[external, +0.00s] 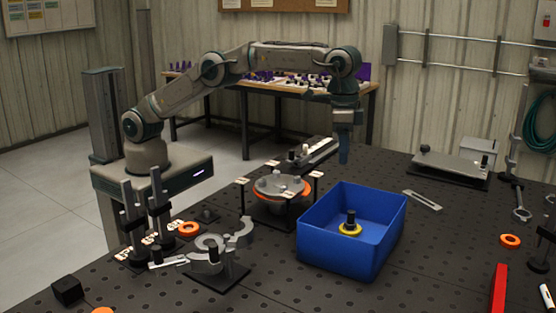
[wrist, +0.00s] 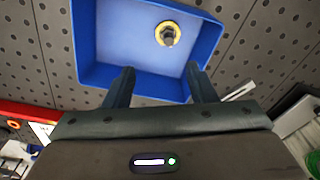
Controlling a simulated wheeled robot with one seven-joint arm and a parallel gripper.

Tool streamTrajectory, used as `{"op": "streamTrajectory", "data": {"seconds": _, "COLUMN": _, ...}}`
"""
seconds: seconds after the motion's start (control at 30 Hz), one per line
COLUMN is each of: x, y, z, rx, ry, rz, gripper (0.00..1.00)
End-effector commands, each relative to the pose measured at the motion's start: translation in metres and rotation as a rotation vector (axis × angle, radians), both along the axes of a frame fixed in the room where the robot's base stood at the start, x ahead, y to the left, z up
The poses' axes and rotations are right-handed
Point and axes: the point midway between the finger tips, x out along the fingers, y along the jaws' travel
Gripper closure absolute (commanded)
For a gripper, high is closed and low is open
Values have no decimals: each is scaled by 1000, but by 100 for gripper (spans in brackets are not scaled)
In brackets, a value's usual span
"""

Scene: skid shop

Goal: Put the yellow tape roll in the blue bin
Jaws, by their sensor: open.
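The blue bin (external: 352,266) stands on the dark perforated table, open at the top. The yellow tape roll (external: 350,230) lies flat inside the bin, with a dark upright peg-like piece at its middle. In the wrist view the blue bin (wrist: 110,40) and the yellow tape roll (wrist: 165,34) also show, the roll toward the bin's right side. My gripper (external: 344,160) hangs pointing down above and behind the bin, clear of it. Its two fingers (wrist: 158,88) are apart with nothing between them.
A fixture with an orange ring (external: 274,190) stands left of the bin. Grey clamp parts (external: 215,255) lie at the front left. A metal plate (external: 450,166) and a slotted bar (external: 422,200) lie to the right. A red bar (external: 498,290) is at the front right.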

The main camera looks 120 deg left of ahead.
Motion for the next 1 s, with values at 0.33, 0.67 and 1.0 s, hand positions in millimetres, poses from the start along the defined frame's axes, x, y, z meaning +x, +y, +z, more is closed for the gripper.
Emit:
{"op": "streamTrajectory", "data": {"seconds": 0.33, "x": -81, "y": -30, "z": 85, "rx": 32, "ry": -75, "rz": -124, "gripper": 49}}
{"op": "streamTrajectory", "data": {"seconds": 0.67, "x": -191, "y": -48, "z": 121, "rx": 53, "ry": -144, "rz": -214, "gripper": 49}}
{"op": "streamTrajectory", "data": {"seconds": 1.0, "x": -322, "y": -57, "z": 108, "rx": 61, "ry": -216, "rz": -289, "gripper": 49}}
